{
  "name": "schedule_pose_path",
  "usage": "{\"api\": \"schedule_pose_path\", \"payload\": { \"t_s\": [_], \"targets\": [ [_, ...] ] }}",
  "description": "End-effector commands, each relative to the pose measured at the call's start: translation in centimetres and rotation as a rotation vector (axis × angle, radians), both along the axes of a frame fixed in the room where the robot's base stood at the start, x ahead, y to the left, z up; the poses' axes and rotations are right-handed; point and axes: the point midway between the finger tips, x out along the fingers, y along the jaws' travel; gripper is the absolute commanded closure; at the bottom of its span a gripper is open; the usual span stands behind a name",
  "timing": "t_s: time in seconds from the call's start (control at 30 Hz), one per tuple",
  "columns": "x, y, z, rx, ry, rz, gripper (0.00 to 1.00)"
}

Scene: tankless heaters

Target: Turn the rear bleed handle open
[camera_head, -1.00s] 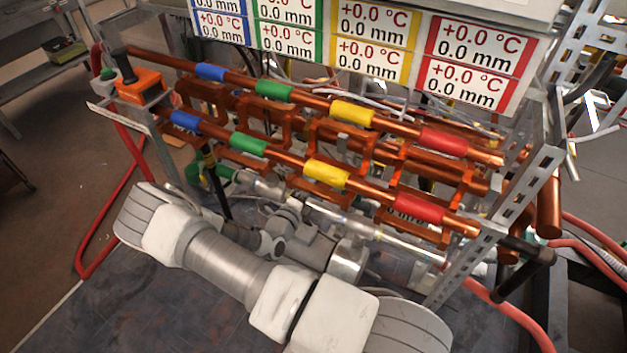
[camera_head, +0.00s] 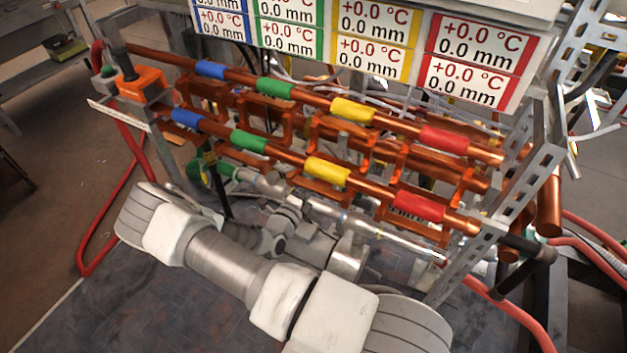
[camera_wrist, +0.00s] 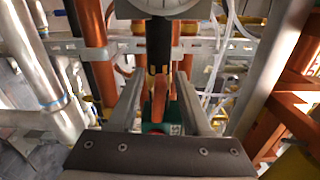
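In the wrist view my gripper (camera_wrist: 159,82) has its two grey fingers apart. Between and beyond them is a dark, upright handle-like part (camera_wrist: 158,52) with a yellow band. Below it are a narrow orange piece (camera_wrist: 160,97) and a green body (camera_wrist: 155,127). I cannot tell whether a finger touches any of these, or which part is the rear bleed handle. In the head view a green fitting (camera_head: 222,172) shows beneath the left end of the copper pipes. My gripper cannot be made out there, among the arm links and pipes.
Copper pipes (camera_head: 290,149) with coloured bands cross the rack above my arm. A slotted metal upright (camera_head: 510,215) and a black handle (camera_head: 528,262) stand at right. An orange box with a black handle (camera_head: 140,84) is at the left end. Red hoses hang at both sides.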

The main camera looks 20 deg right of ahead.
Motion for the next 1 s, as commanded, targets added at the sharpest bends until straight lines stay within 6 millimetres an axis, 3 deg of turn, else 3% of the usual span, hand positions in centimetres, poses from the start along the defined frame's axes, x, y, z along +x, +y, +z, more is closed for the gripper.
{"api": "schedule_pose_path", "payload": {
  "t_s": [0.17, 0.33, 0.8, 1.0],
  "targets": [
    [0.0, 0.1, 0.0, 0.001, -0.001, 0.0, 0.51],
    [-1.0, 1.5, 0.1, 0.0, -0.001, 0.002, 0.51],
    [-7.8, 10.3, 0.0, 0.002, 0.0, 0.003, 0.51],
    [-9.9, 12.8, 0.0, 0.001, 0.0, 0.002, 0.51]
  ]
}}
